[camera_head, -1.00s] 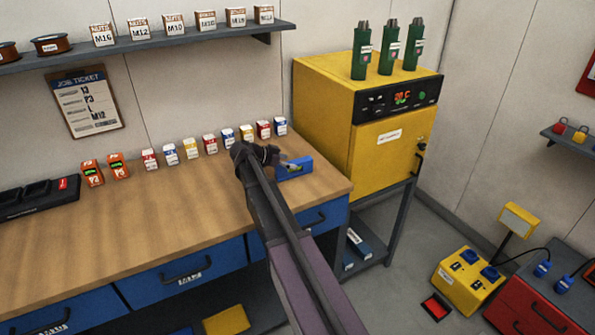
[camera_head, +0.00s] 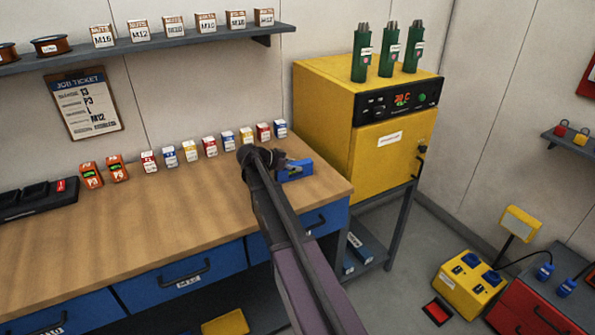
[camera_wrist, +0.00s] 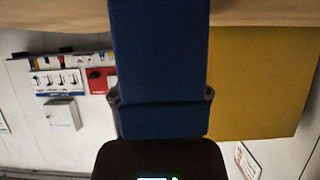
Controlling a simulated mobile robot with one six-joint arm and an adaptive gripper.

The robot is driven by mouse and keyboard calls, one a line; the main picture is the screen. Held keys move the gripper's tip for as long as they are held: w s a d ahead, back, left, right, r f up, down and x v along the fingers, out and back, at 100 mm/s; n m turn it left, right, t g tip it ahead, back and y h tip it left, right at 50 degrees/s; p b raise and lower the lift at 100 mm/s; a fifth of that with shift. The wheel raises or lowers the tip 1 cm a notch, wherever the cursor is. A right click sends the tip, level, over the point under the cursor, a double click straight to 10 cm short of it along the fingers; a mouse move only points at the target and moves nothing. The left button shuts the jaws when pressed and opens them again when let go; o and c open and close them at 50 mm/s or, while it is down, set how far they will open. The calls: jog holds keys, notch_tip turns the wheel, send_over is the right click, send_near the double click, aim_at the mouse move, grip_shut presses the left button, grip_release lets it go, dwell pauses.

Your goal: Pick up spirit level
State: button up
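The spirit level (camera_head: 296,171) is a short blue block near the right end of the wooden workbench in the head view. My gripper (camera_head: 280,160) is at it, and my arm hides part of the scene there. In the wrist view the blue spirit level (camera_wrist: 160,55) fills the middle, large and close, running from the top edge down. My gripper's dark fingers (camera_wrist: 161,96) show at its left and right sides. They look close against it, but firm contact cannot be made out. No clear gap shows under the level.
The workbench (camera_head: 150,230) is clear in front. A row of small labelled boxes (camera_head: 210,146) stands behind the spirit level. A yellow oven (camera_head: 385,150) stands close to the right, with green canisters on top. A shelf (camera_head: 150,45) hangs above.

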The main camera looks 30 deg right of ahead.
aim_at(294, 164)
grip_shut()
jog(key=shift+r, duration=0.2)
notch_tip(294, 164, up, 3)
jog(key=p, duration=0.3)
jog(key=shift+s+r+p, duration=0.3)
jog(key=shift+p, duration=0.2)
jog(key=s+d+r+p, duration=0.1)
jog(key=s+d, duration=0.1)
jog(key=s, duration=1.3)
jog(key=shift+d, duration=0.3)
jog(key=shift+s, duration=0.1)
